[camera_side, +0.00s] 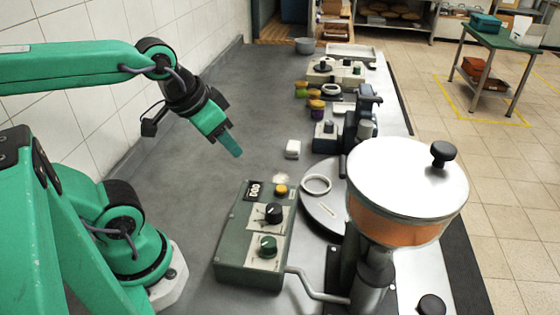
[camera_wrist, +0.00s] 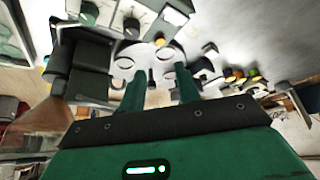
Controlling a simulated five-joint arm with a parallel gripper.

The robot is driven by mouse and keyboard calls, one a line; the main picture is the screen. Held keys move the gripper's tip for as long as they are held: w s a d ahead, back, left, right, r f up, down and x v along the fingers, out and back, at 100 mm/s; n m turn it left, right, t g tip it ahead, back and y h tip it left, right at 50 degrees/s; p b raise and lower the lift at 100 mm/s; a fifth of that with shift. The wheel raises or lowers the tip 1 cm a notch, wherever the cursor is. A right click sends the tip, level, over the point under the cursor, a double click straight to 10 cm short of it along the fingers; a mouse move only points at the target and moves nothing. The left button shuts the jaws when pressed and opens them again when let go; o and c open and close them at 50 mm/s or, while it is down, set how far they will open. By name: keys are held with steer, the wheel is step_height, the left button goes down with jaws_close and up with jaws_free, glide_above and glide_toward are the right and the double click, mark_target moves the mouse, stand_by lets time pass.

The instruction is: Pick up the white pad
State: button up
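The white pad (camera_side: 292,149) is a small pale block on the grey bench in the side view, beyond the green control box. I cannot pick it out surely in the wrist view. My gripper (camera_side: 236,152) is in the air to the left of the pad, tilted downward and apart from it. In the wrist view, the two green fingers of my gripper (camera_wrist: 161,73) stand apart with nothing held between them. In the side view the fingers overlap.
The green control box (camera_side: 255,235) with knobs stands in front of the pad. A large hopper with a metal lid (camera_side: 405,185) and a white ring (camera_side: 316,184) are to the right. Small coloured jars (camera_side: 317,108) stand behind. The bench's left side is clear up to the tiled wall.

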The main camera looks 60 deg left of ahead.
steer(key=o, duration=1)
steer(key=m+g, duration=0.6)
steer(key=m, duration=0.3)
glide_above(294, 145)
step_height(294, 145, down, 16)
steer(key=shift+s, duration=0.1)
steer(key=shift+a+f, duration=0.1)
steer(key=shift+f, duration=0.2)
